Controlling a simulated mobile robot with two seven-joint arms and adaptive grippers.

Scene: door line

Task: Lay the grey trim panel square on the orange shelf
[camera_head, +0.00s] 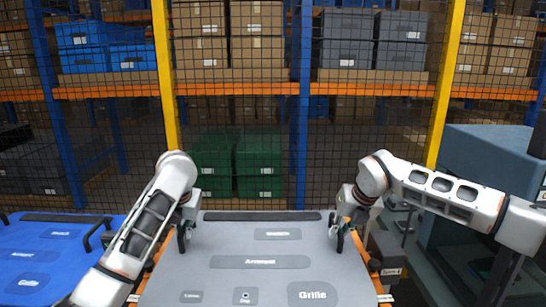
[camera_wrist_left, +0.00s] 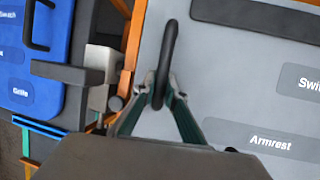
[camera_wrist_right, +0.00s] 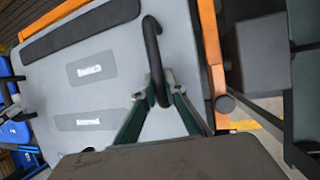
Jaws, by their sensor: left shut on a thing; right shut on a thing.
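The grey trim panel (camera_head: 220,235) lies flat and wide in front of me, with labelled patches and a dark strip along its far edge. My left gripper (camera_head: 183,237) is shut on the black handle (camera_wrist_left: 166,65) at the panel's left side. My right gripper (camera_head: 341,239) is shut on the black handle (camera_wrist_right: 152,50) at its right side. Orange shelf (camera_wrist_right: 210,40) edges show along both sides of the panel, beneath or beside it; the panel hides the middle. I cannot tell whether the panel touches the shelf or hangs just above it.
A blue panel (camera_head: 40,262) with black handles lies to the left. A dark grey block (camera_head: 384,252) stands close to the right of the shelf. A blue-grey machine (camera_head: 490,160) stands further right. Behind is a mesh fence with yellow posts (camera_head: 163,60) before racks of boxes.

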